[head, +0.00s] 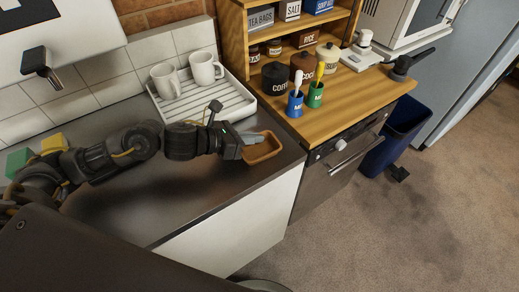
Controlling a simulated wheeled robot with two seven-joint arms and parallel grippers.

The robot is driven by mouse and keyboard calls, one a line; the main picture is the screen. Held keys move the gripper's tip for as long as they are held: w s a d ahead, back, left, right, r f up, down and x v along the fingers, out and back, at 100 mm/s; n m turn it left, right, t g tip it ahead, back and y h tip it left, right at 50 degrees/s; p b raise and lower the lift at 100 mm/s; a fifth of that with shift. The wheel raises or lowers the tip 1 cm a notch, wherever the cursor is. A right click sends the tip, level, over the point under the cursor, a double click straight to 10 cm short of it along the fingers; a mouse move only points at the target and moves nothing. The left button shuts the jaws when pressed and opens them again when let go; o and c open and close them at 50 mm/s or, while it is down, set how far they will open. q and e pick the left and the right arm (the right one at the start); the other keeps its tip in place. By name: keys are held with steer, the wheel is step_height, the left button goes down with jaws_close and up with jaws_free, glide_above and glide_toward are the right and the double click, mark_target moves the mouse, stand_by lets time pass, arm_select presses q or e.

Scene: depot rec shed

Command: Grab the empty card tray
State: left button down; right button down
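The card tray (263,149) is a small brown, shallow, open tray and looks empty. It is at the right end of the dark worktop in the head view, near the corner. My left arm reaches across the worktop from the left. Its gripper (242,141) is at the tray's left end, with the fingertips overlapping the rim there. The fingertips are too small and dark to tell whether they are closed on the rim. I cannot tell whether the tray rests on the worktop or is slightly raised. My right gripper is not in view.
A white drying rack (228,98) with two white mugs stands behind the gripper. A wooden counter (340,112) to the right holds canisters and blue and green cups. Green and yellow sponges (54,143) lie at left. A blue bin (400,130) stands on the floor.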

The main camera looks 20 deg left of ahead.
arm_select(q)
steer(key=shift+r, duration=0.15)
steer(key=shift+r, duration=0.3)
step_height(320, 180, up, 3)
steer(key=shift+w+d+f+b, duration=0.1)
steer(key=shift+b, duration=0.2)
steer(key=w+d+r+p, duration=0.1)
steer(key=d+r, duration=0.8)
steer(key=d, duration=0.4)
steer(key=shift+w+d+r, duration=0.15)
steer(key=shift+w+d, duration=0.05)
steer(key=shift+d, duration=0.15)
